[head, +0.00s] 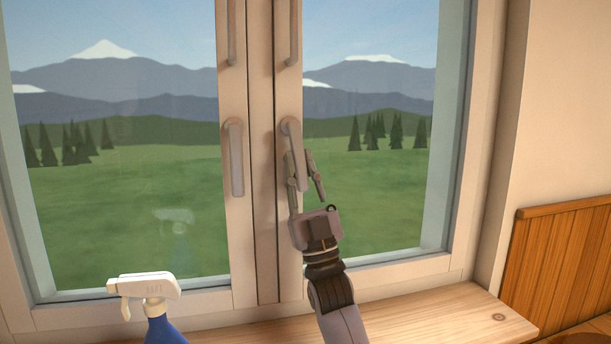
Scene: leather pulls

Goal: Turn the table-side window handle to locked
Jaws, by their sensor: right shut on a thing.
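The right window handle (295,148) is a grey lever on the right sash's frame, on the side nearer the wooden panel. It points down from its pivot, with its lower end tilted slightly to the right. My right gripper (303,178) comes from below, its two fingers on either side of the lever's lower part, shut on it. The left window handle (236,160) hangs straight down on the left sash, apart from the gripper. Both sashes look closed against each other. My left gripper is out of view.
A spray bottle (146,286) with a white head and blue body stands at the lower left. A wooden sill (470,315) runs below the window. A wooden panel (560,255) is at the right. Fixed pulls (231,30) sit higher on the sashes.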

